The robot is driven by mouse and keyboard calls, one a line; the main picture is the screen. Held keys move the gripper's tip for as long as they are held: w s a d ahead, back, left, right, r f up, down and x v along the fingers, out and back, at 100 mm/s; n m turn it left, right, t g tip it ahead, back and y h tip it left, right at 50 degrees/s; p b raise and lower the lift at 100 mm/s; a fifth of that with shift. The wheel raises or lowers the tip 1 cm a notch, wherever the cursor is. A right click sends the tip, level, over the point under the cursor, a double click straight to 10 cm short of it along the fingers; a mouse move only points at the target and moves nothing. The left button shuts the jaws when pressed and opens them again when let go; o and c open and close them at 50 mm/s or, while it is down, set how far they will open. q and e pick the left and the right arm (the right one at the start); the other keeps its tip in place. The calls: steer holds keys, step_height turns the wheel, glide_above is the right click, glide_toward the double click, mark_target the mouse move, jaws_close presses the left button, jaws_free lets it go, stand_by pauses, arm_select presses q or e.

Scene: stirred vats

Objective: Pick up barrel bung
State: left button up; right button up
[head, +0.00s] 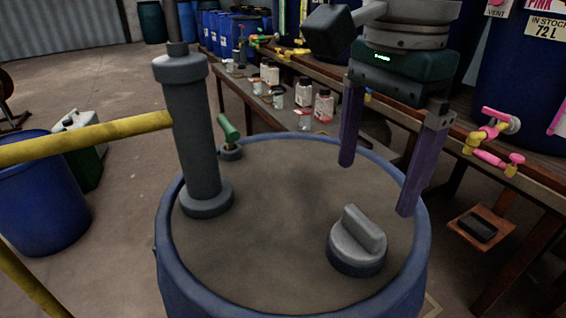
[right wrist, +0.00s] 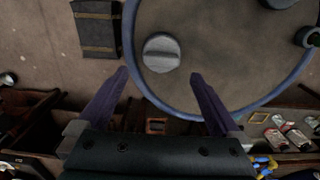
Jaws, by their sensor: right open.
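The barrel bung (head: 357,242) is a round grey cap with a raised grip bar. It sits on the front right of the flat top of a blue barrel (head: 265,250). It also shows in the right wrist view (right wrist: 161,53), just beyond the fingertips and roughly centred between them. My right gripper (head: 376,188) is open and empty, its two purple fingers pointing down. It is above the barrel's right side, behind the bung in the head view and apart from it. My left gripper is not in view.
A tall grey cylinder (head: 195,140) stands on the barrel top, with a yellow bar (head: 90,137) beside it. A small green-handled fitting (head: 230,138) is at the back rim. Benches with jars (head: 323,105) and pink-yellow taps (head: 492,130) lie behind. The barrel top's middle is clear.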

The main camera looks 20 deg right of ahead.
mark_target(364, 219)
step_height(364, 219, down, 3)
steer(key=shift+a+f, duration=0.1)
steer(key=shift+f, duration=0.1)
steer(key=f, duration=0.5)
steer(key=shift+w+d+f, duration=0.1)
steer(key=shift+w+d, duration=0.1)
steer(key=shift+d, duration=0.15)
steer(key=c, duration=1.2)
